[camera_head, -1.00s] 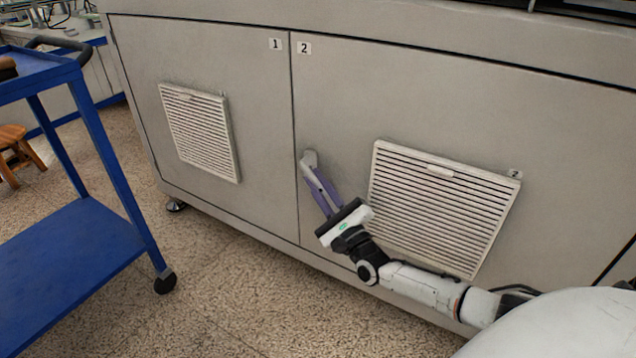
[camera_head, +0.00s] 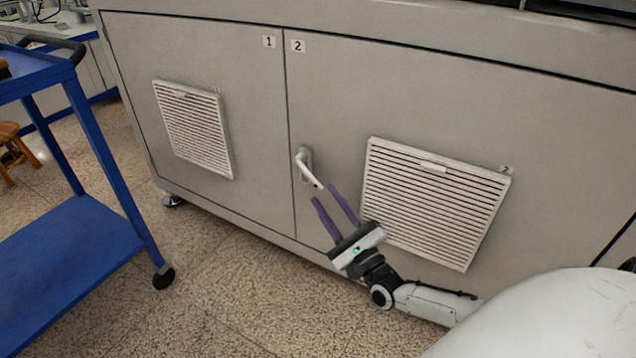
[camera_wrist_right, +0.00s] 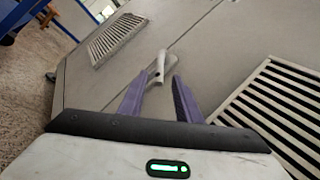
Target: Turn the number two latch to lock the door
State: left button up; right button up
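The number two door (camera_head: 345,100) is a flat beige panel, flush with its neighbour. Its latch (camera_head: 305,165) is a pale lever on a small plate near the door's left edge. The lever slants down to the right from its pivot. My right gripper (camera_head: 326,194) is below and right of the latch, with its two purple fingers spread and nothing gripped. The lever's free end is close to the fingertips. In the right wrist view the latch (camera_wrist_right: 160,62) shows just ahead of and between the fingers; whether they touch cannot be told. My left gripper is not in view.
The number one door (camera_head: 220,50) with a vent (camera_head: 193,128) is to the left. A slatted vent (camera_head: 435,200) is right of the latch, close to my right gripper. A blue cart (camera_head: 75,240) stands on the left. The speckled floor between cart and cabinet is clear.

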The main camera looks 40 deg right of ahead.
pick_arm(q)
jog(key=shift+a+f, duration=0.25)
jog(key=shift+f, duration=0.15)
pick_arm(e)
jog(key=shift+v, duration=1.5)
